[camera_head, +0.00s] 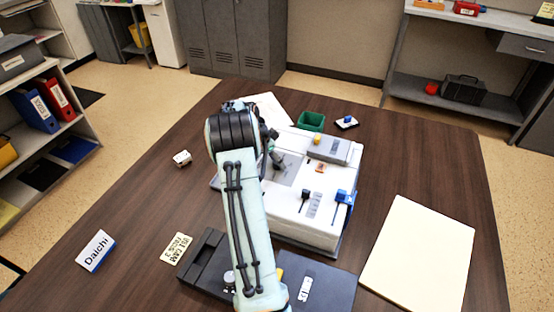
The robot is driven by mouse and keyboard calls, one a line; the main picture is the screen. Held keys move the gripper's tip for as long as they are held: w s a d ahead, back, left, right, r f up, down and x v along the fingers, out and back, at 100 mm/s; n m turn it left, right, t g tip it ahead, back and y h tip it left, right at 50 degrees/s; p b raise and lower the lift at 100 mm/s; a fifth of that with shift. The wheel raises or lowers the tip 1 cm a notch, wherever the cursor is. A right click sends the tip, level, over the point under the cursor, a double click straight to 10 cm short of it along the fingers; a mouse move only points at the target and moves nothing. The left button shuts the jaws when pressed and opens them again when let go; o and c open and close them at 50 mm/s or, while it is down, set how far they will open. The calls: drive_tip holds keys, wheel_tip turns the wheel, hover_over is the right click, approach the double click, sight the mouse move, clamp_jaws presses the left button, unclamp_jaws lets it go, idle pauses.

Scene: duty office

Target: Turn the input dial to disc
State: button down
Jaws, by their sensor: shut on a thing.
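The white device (294,218) stands on the dark table, with sliders and small controls on its top. My gripper (278,163) is at the grey plate (288,169) on the left part of its top, partly hidden by my arm. It is shut on the input dial, which is too small and covered to make out. The dial's pointer and the disc mark cannot be read. A slider with a black knob (305,195) and one with a blue knob (341,195) are nearer the front. A grey block with a yellow button (317,140) is at the back.
A green bin (311,121) and a small blue-topped item (347,122) stand behind the device. A cream folder (417,256) lies at right. A dark grey unit (325,287) is in front. A Daichi nameplate (96,250) and yellow note (177,248) lie at left.

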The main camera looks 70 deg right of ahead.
drive_tip(key=m+y, duration=0.1)
drive_tip(key=m, duration=0.2)
drive_tip(key=m+g+y, duration=0.1)
drive_tip(key=m, duration=0.2)
drive_tip(key=shift+w+d+f, duration=0.1)
drive_tip(key=shift+f, duration=0.05)
drive_tip(key=m+y, duration=0.1)
drive_tip(key=m, duration=0.2)
drive_tip(key=m+y, duration=0.1)
drive_tip(key=m, duration=0.2)
drive_tip(key=shift+d+y, duration=0.1)
drive_tip(key=shift+y, duration=0.2)
drive_tip(key=shift+m, duration=0.3)
drive_tip(key=c, duration=0.7)
unclamp_jaws()
